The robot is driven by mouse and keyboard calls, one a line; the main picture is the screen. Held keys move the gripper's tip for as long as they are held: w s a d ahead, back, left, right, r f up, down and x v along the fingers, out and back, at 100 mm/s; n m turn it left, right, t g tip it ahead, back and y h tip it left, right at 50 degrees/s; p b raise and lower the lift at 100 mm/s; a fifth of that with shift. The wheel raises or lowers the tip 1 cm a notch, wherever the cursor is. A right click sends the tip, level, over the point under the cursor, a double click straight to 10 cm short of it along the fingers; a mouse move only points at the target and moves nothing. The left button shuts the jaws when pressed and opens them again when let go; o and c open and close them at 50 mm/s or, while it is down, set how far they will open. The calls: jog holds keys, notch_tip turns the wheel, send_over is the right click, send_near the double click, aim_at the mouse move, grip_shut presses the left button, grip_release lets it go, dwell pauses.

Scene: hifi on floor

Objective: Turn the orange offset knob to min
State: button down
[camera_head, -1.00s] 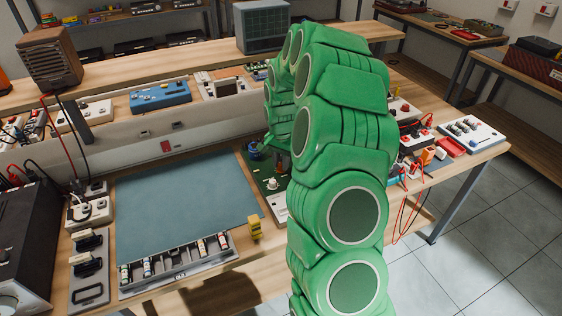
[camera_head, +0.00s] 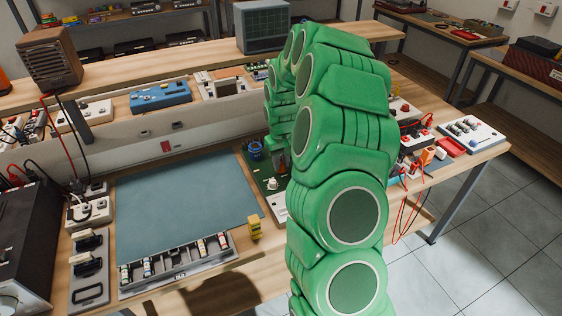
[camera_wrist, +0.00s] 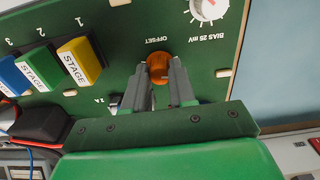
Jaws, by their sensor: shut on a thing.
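The orange offset knob (camera_wrist: 159,66) sits on a green panel (camera_wrist: 205,80) beside the word OFFSET in the wrist view. My gripper (camera_wrist: 160,75) has its two grey fingers on either side of the knob, shut on it. The fingers hide part of the knob, and I cannot read its pointer or a min mark.
A white BIAS dial (camera_wrist: 207,8) and blue, green and yellow STAGE blocks (camera_wrist: 80,60) are near the knob. A black part (camera_wrist: 40,122) lies at lower left. A blue-grey mat (camera_head: 185,205) lies left of the board. Red wires hang at the right bench edge.

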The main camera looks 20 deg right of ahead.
aim_at(281, 163)
jog(key=n, duration=0.5)
jog(key=shift+w+n, duration=0.1)
jog(key=shift+n, duration=0.2)
jog(key=n, duration=0.4)
jog(key=shift+r+n, duration=0.1)
jog(key=shift+n, duration=0.3)
jog(key=c, duration=0.9)
grip_release()
jog(key=shift+r, duration=3.85)
